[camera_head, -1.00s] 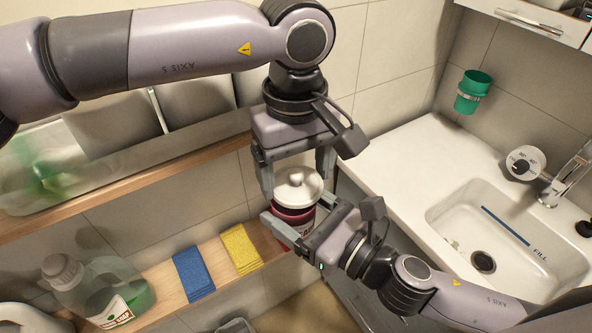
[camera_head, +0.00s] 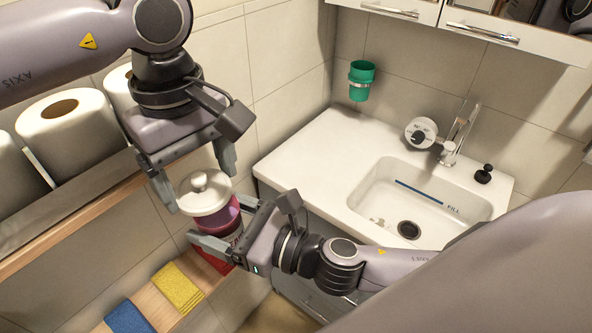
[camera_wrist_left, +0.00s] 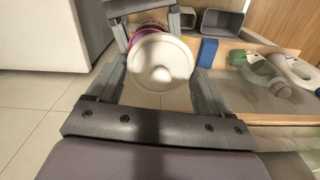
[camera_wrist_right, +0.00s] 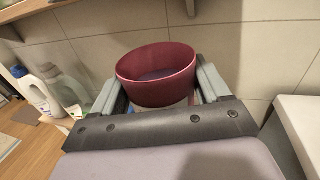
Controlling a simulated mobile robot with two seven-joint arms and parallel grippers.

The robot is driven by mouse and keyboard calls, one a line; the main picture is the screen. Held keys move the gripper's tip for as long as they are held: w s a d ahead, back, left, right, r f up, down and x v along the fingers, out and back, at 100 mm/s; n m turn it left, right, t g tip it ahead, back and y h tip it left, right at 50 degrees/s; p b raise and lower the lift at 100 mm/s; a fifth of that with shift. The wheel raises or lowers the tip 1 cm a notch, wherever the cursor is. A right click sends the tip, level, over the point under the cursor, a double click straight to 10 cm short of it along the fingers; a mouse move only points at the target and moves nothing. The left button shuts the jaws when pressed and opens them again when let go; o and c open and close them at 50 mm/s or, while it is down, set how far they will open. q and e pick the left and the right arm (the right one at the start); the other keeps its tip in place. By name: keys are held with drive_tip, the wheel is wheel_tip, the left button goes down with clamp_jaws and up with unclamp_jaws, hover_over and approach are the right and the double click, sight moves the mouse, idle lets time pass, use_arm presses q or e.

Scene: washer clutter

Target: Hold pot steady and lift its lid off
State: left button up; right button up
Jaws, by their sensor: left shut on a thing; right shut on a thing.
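The dark red pot (camera_head: 222,226) is in the head view, below the white round lid with a knob (camera_head: 206,194). My left gripper (camera_head: 197,187) comes from above and is shut on the lid, which also shows between its fingers in the left wrist view (camera_wrist_left: 160,62). My right gripper (camera_head: 220,221) is shut around the pot from the side. In the right wrist view the pot (camera_wrist_right: 155,92) stands about upright between the fingers, with its top open and its inside showing. The lid is raised above the rim. The lower part of the pot is partly hidden.
A white counter with a sink (camera_head: 322,179) is to the right. An upper shelf with paper rolls (camera_head: 65,125) is at left. A green cup (camera_head: 361,80) hangs on the wall.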

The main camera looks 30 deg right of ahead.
sight(206, 195)
use_arm(q)
drive_tip(key=shift+d, duration=0.1)
drive_tip(key=shift+w+f, duration=0.1)
drive_tip(key=shift+f, duration=0.05)
use_arm(e)
drive_tip(key=w+d+r+m+t+h, duration=0.1)
drive_tip(key=w+d+r+m+h, duration=0.3)
drive_tip(key=d, duration=0.5)
drive_tip(key=w+d+r+m+t+h, duration=0.1)
drive_tip(key=w+d+r+m+h, duration=0.15)
drive_tip(key=w+d+h, duration=0.55)
drive_tip(key=w+d+r+m+t+h, duration=0.1)
drive_tip(key=w+d+r+m+h, duration=0.15)
drive_tip(key=d, duration=0.85)
use_arm(q)
wheel_tip(206, 195, down, 4)
drive_tip(key=b, duration=0.4)
drive_tip(key=shift+f+b, duration=0.9)
drive_tip(key=shift+b, duration=0.15)
use_arm(e)
drive_tip(key=shift+m, duration=0.5)
drive_tip(key=shift+w+f, duration=0.1)
drive_tip(key=shift+f, duration=9.4)
use_arm(q)
drive_tip(key=shift+f, duration=0.15)
use_arm(e)
drive_tip(key=shift+f, duration=0.2)
drive_tip(key=o, duration=1.5)
